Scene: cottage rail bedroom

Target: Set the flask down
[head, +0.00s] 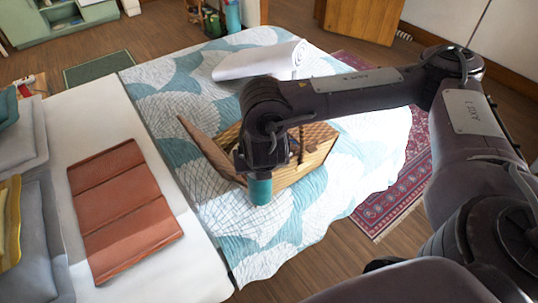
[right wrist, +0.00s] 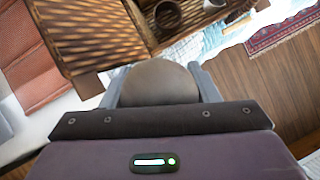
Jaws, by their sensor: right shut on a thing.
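The flask (head: 260,190) is a teal cylinder below my right gripper (head: 262,172) in the head view. My right gripper is shut on it from above and holds it upright. In the right wrist view the rounded grey-brown top of the flask (right wrist: 158,82) sits between the two pale fingers (right wrist: 160,88). The flask is at the near side of an open wicker basket (head: 301,168) on the bed. I cannot tell whether the flask's base touches the quilt. My left gripper is not in view.
The basket's raised lid (head: 208,150) stands to the left of the flask. A teal-and-white quilt (head: 285,232) covers the bed, with bare room nearer than the flask. A terracotta folded panel (head: 122,208) lies at left, and a white roll (head: 262,60) at the far side.

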